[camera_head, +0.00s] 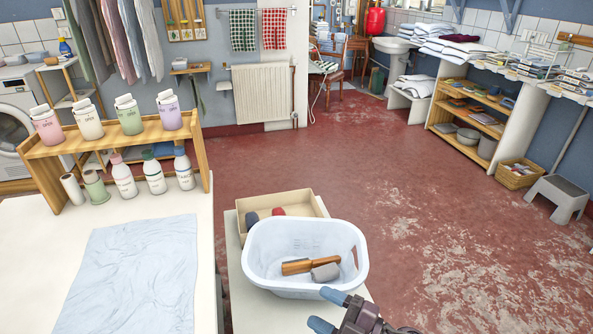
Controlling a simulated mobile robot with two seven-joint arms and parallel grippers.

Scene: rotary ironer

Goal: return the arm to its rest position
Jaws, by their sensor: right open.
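My right gripper (327,310) comes in at the bottom edge, right of centre. Its two blue-grey fingertips are spread apart, with nothing seen between them. It is just in front of the white basin (355,245), near its lower right rim. I cannot tell whether a fingertip touches the rim. A brush with a wooden handle (297,267) and a grey block-shaped item (326,272) lie inside the basin. My left gripper is not in view.
At left, a white table (30,270) carries a light blue cloth (132,275) and a wooden bottle rack (50,172).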

